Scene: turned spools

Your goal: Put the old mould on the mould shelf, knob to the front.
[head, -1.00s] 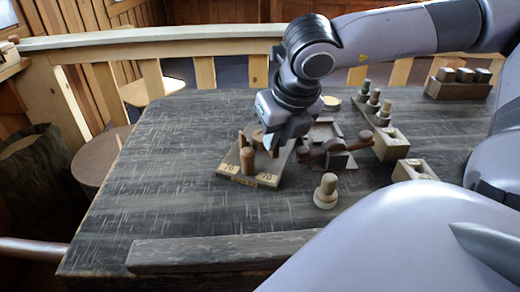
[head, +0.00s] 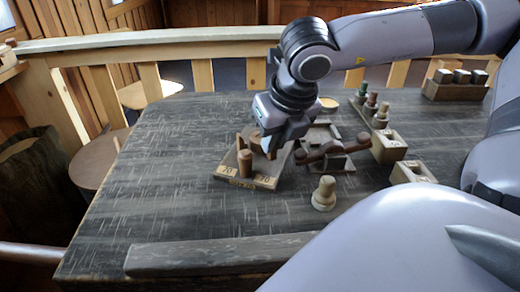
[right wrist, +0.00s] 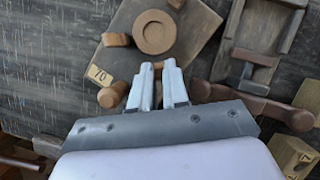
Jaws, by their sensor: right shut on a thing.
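A wooden board marked "70" (head: 232,176) lies on the dark table, with upright brown pegs and a round ringed brown disc (right wrist: 153,32) on it. I cannot tell for sure which piece is the old mould. My right gripper (head: 270,151) reaches down over the board's right part, beside the front peg (head: 244,162). In the right wrist view its fingers (right wrist: 158,68) are close together, shut on a small brown piece that they mostly hide. The mould shelf cannot be made out with certainty. My left gripper is not in view.
A dark red-brown bar with round ends (head: 333,149) stands close right of the gripper. A pale turned spool (head: 324,194) stands in front. Wooden boxes (head: 390,150) and a rack of coloured spools (head: 371,106) are to the right. The left table area is clear.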

